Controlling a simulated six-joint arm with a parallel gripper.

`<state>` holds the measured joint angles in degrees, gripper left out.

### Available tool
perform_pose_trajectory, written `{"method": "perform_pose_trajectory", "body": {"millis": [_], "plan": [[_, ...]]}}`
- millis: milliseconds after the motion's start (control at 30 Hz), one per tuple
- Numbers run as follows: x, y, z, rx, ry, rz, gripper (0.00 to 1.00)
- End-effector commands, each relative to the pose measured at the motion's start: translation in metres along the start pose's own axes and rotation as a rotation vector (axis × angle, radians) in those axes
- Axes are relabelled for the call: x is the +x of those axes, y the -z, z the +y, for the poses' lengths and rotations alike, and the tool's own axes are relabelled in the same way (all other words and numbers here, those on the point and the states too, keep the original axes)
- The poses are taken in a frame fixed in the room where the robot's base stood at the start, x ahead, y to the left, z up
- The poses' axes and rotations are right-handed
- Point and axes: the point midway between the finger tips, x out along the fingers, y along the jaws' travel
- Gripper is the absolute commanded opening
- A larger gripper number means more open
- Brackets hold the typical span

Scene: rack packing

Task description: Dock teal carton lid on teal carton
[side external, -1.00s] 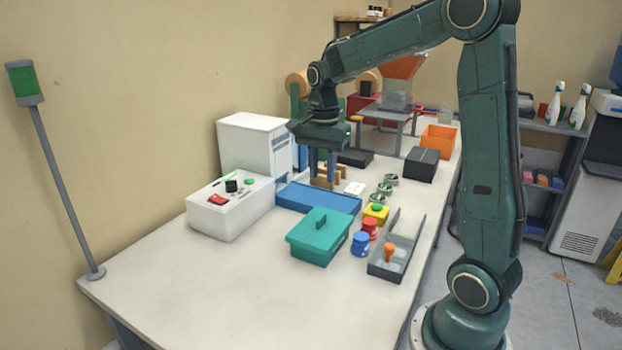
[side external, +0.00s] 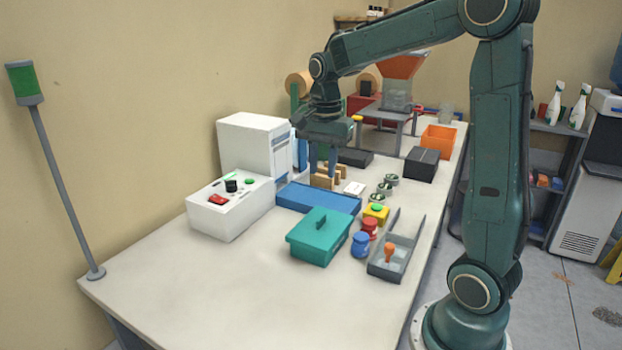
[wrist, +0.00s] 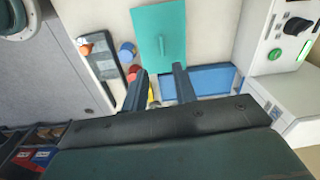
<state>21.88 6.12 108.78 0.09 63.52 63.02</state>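The teal carton (side external: 312,252) stands on the table in front of the blue tray. The teal carton lid (side external: 327,228), with an upright fin handle, lies on top of it; I cannot tell whether it is fully seated. In the wrist view the lid (wrist: 149,32) shows from above, beyond my fingertips, with its handle in the middle. My gripper (side external: 322,174) is above the table behind the carton, near the wooden blocks. In the wrist view my gripper (wrist: 160,70) has its two fingers apart and nothing between them. It does not touch the lid.
The blue tray (side external: 318,198) lies behind the carton. Red and blue jars (side external: 360,246) and a grey divided bin (side external: 377,270) stand to its right. A white control box (side external: 228,219) is at the left. The table's front left is clear.

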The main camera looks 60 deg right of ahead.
Motion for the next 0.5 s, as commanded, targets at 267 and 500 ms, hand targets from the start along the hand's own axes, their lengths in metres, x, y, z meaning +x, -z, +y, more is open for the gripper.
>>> {"method": "perform_pose_trajectory", "body": {"millis": [267, 500], "plan": [[-0.027, -0.045, 0.027, -0.320, 0.092, 0.053, 0.28], [-0.043, -0.087, 0.063, -0.667, 0.180, 0.124, 0.28]]}}
